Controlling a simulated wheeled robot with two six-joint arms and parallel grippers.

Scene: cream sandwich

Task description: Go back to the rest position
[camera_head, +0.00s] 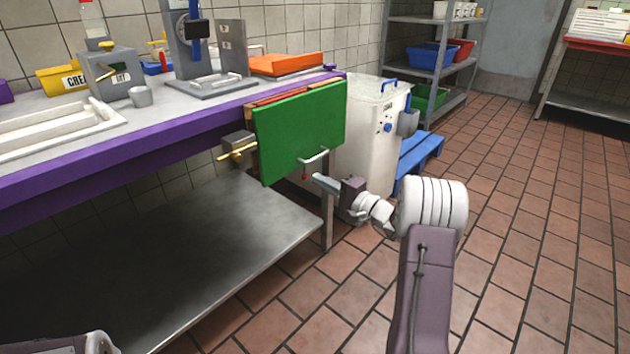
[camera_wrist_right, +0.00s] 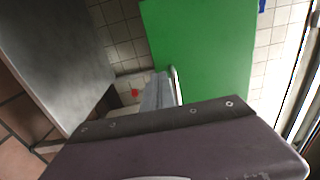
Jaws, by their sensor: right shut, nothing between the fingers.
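My right gripper (camera_head: 326,184) is shut and empty. In the head view its fingers point left, at the lower right of the green panel (camera_head: 300,130) that stands upright at the end of the counter. A pale handle (camera_head: 314,158) shows at the panel's lower edge, close to the fingertips; I cannot tell whether they touch. In the right wrist view the closed fingers (camera_wrist_right: 160,92) lie beside the green panel (camera_wrist_right: 200,50) and its handle. At the head view's bottom left only a piece of my left arm shows; its gripper is out of view.
The purple-edged counter (camera_head: 130,147) carries a sink, a grey box and an orange tray (camera_head: 286,64). A steel lower shelf (camera_head: 170,260) is below. A white machine (camera_head: 365,140) and blue pallet (camera_head: 418,152) stand behind the panel. The tiled floor at right (camera_head: 540,230) is clear.

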